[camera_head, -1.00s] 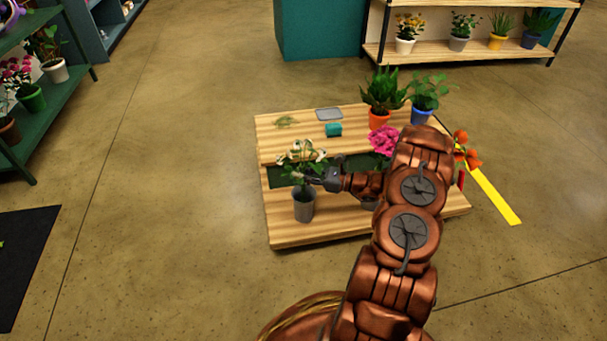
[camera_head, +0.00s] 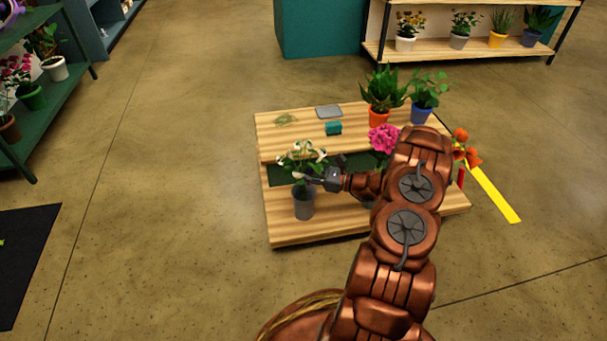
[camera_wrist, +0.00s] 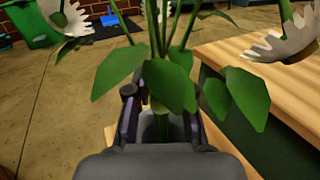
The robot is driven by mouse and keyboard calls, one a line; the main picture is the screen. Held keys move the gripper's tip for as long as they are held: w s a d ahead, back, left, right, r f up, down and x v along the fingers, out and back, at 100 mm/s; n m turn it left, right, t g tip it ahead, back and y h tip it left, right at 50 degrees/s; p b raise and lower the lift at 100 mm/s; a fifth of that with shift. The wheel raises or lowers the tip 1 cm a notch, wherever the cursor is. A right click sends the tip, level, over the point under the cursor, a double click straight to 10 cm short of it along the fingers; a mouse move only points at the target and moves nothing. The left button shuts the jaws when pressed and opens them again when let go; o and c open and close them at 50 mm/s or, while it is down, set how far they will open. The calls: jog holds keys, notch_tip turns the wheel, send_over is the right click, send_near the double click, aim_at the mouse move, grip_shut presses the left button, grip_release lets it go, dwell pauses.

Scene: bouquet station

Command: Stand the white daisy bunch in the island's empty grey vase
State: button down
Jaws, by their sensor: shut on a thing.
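The white daisy bunch (camera_head: 303,157), with green leaves, is upright directly above the grey vase (camera_head: 303,205) at the island's left front. My gripper (camera_head: 318,180) comes from the right and is shut on the stems just above the vase's mouth. In the wrist view the bunch's stems and broad leaves (camera_wrist: 172,84) rise between the fingers of my gripper (camera_wrist: 160,126), and white petals show at both upper sides. The lower stem ends are hidden, so I cannot tell how deep they are in the vase.
The wooden island (camera_head: 283,228) has a raised back shelf with a teal block (camera_head: 333,128), a grey tray (camera_head: 329,112) and potted plants (camera_head: 383,92). Pink flowers (camera_head: 383,138) and orange flowers (camera_head: 461,148) are partly behind my arm. The island's left front is clear around the vase.

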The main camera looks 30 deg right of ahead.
jog(key=c, duration=0.9)
grip_release()
jog(key=shift+c, duration=0.2)
jog(key=shift+s, duration=0.1)
jog(key=v, duration=1.1)
jog(key=shift+s+d, duration=0.25)
jog(key=shift+d, duration=0.1)
